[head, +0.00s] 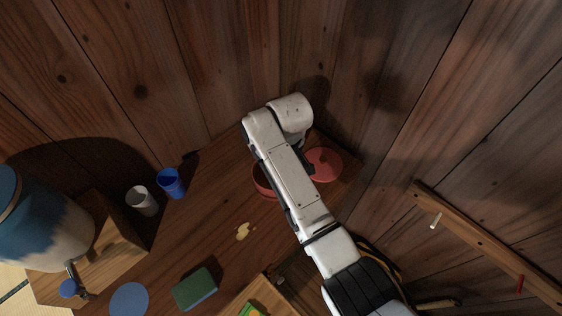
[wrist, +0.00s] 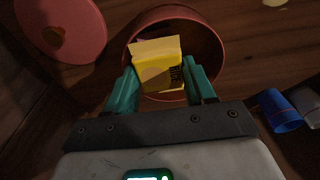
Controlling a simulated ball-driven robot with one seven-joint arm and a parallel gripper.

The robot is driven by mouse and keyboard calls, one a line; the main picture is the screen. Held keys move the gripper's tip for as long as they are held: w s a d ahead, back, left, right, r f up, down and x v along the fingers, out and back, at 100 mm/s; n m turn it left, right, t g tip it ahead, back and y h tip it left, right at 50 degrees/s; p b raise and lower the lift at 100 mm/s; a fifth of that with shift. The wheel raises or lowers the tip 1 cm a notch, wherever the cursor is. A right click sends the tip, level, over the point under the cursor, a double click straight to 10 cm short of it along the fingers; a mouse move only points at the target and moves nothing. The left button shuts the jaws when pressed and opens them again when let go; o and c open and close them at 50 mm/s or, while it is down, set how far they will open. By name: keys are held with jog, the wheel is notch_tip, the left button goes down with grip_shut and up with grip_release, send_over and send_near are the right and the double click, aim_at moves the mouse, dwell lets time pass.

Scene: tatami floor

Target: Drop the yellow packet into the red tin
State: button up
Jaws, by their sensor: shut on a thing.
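The yellow packet (wrist: 160,68) is between the teal fingers of my gripper (wrist: 162,84) in the wrist view. My gripper is shut on it. The open red tin (wrist: 210,50) lies behind the packet in that view, and the packet overlaps its mouth. The packet's height over the rim is hard to tell. In the head view only part of the red tin (head: 263,183) shows at the left of my arm. My arm hides the gripper and packet there.
A red lid (head: 323,164) lies right of the tin. A blue cup (head: 171,183), a pale cup (head: 142,201), a green block (head: 195,288) and a yellowish patch (head: 242,231) are on the wooden top. A large blue-and-cream vessel (head: 45,230) stands left. Plank walls are close behind.

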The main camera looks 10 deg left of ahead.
jog(key=o, duration=1.1)
notch_tip(320, 180, up, 11)
jog(key=d, duration=0.1)
jog(key=shift+s+b, duration=0.35)
jog(key=shift+s, duration=0.05)
jog(key=shift+f, duration=0.15)
jog(key=s+d+f+m, duration=0.3)
jog(key=s+d+f, duration=0.45)
jog(key=d, duration=0.25)
jog(key=s+d+f+m, duration=0.3)
jog(key=s+d+f, duration=0.3)
jog(key=s+d, duration=0.25)
jog(key=s+d+m, duration=0.2)
jog(key=s+d, duration=0.4)
jog(key=s, duration=0.3)
jog(key=s+d+m+h, duration=0.1)
jog(key=s+d+m, duration=0.2)
jog(key=s+d, duration=0.4)
jog(key=shift+s+d, duration=0.25)
jog(key=shift+s, duration=0.7)
